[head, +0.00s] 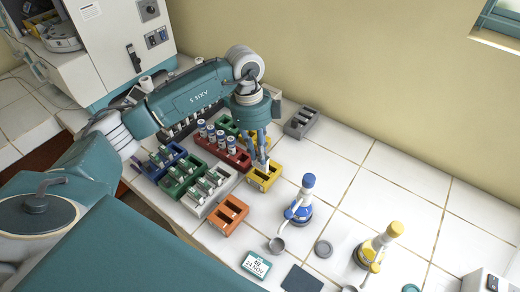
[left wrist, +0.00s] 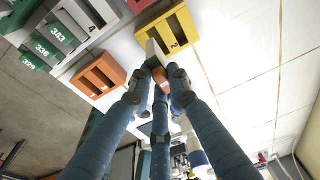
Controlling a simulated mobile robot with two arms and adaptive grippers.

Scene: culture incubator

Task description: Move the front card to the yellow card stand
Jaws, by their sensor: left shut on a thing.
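The yellow card stand (head: 264,178) sits on the white tiled bench, to the right of the filled stands. It shows two slots and a "2" on its side in the left wrist view (left wrist: 180,38). My left gripper (head: 260,158) is right above the stand's back part, pointing down. It is shut on a thin card (left wrist: 153,50), pale with an orange end between the fingertips. The card overlaps the stand's edge in the left wrist view; whether it touches the stand or is in a slot I cannot tell. My right gripper is not in view.
An empty orange stand (head: 228,214) is in front. White (head: 212,200), green and blue stands with cards, and a red rack (head: 240,163) with tubes stand left. A blue bottle (head: 300,205) and a yellow bottle (head: 377,248) stand right. A grey stand (head: 301,121) is behind.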

